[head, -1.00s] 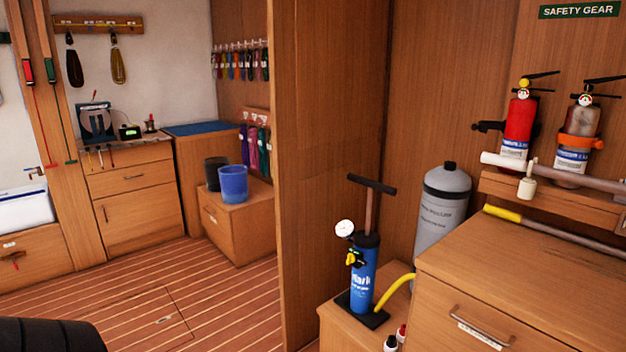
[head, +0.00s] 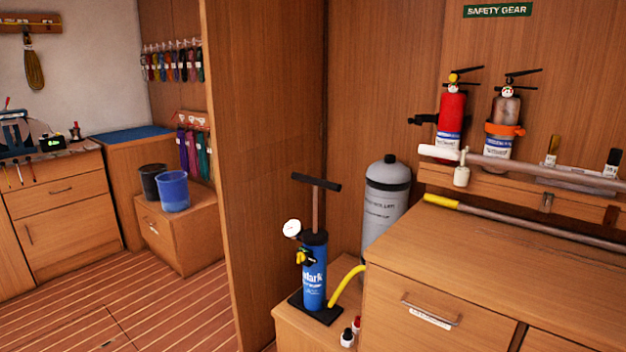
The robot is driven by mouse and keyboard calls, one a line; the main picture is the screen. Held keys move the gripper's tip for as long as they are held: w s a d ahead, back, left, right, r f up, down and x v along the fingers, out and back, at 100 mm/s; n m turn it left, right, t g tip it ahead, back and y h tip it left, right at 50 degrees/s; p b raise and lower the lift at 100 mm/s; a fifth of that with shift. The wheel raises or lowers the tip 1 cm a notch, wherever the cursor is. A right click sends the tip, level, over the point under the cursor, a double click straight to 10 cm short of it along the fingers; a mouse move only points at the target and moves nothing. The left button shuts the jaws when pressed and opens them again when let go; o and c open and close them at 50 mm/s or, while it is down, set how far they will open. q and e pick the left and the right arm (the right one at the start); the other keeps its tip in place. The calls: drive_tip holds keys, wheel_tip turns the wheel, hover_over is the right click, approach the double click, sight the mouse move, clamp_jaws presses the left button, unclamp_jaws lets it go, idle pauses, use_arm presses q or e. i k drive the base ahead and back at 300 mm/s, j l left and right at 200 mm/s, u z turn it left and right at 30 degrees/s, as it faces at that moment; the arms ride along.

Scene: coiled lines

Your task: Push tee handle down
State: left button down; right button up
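The black tee handle (head: 316,182) sits on top of a brown rod (head: 317,210) that stands well out of the blue pump body (head: 314,270), so the handle is raised. The pump stands upright on a black base plate on a low wooden box. A round white gauge (head: 292,228) and a yellow valve (head: 301,258) are on its left side. A yellow hose (head: 345,286) leaves its right side. Neither of my grippers shows in the head view.
A grey cylinder (head: 386,205) stands behind the pump. A wooden cabinet (head: 480,255) is close on the right, and a wooden partition (head: 265,150) is on the left. Small red-capped and white bottles (head: 348,336) stand in front of the pump. Open floor (head: 150,310) lies at left.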

sight(323, 184)
drive_tip(key=i+j+z, duration=0.1)
drive_tip(key=z, duration=0.3)
drive_tip(key=i+j+z, duration=0.15)
drive_tip(key=z, duration=0.25)
drive_tip(key=i+j+z, duration=0.15)
drive_tip(key=i+j, duration=0.15)
drive_tip(key=i+j+z, duration=0.2)
drive_tip(key=j, duration=0.35)
